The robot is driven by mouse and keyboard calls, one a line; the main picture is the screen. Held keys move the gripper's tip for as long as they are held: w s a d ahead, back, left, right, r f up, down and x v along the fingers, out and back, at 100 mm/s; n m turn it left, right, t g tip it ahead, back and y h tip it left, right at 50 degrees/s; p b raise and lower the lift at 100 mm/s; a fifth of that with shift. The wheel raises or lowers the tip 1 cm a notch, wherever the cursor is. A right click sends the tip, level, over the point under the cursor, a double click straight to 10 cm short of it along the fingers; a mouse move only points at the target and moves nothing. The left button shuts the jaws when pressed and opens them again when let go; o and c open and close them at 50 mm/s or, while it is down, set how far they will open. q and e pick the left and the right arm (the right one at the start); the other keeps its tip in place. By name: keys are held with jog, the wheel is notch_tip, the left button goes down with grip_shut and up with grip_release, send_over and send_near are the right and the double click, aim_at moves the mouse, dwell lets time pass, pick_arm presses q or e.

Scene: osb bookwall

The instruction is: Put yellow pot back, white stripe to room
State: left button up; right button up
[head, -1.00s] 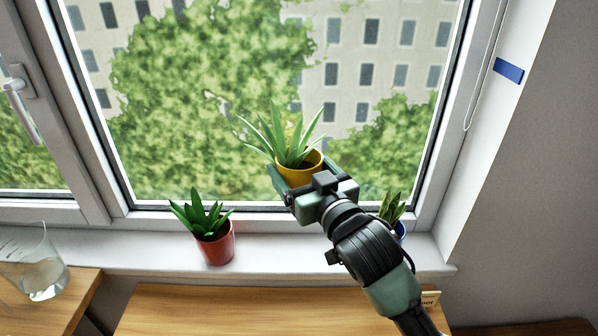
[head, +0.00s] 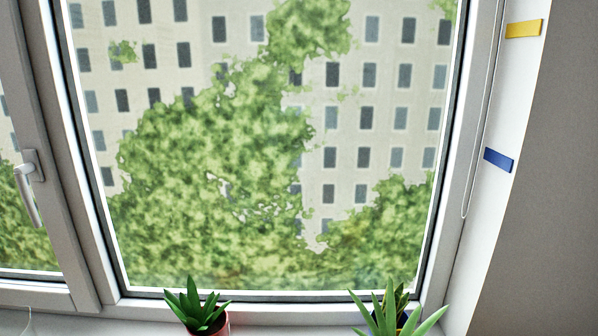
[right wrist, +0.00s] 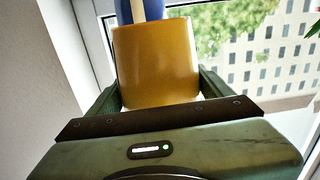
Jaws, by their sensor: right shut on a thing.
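The yellow pot (right wrist: 155,65) is between the fingers of my right gripper (right wrist: 157,88) in the right wrist view, and the gripper is shut on it. The pot side facing that camera is plain yellow; no white stripe shows on it. In the head view, the long pale-green leaves (head: 392,318) of its plant rise at the bottom right, with the pot almost wholly cut off by the frame. My right gripper is below the head view. My left gripper is in neither view.
A blue pot (right wrist: 126,12) with a pale vertical stripe stands just beyond the yellow pot. A red pot (head: 220,327) with a plant is on the sill (head: 270,328) at left, with clear sill between. Yellow (head: 524,28) and blue (head: 498,160) strips mark the right window reveal.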

jog(key=s+f, duration=0.3)
jog(key=s, duration=0.6)
jog(key=shift+d, duration=0.45)
jog(key=shift+f, duration=0.15)
dwell(0.8)
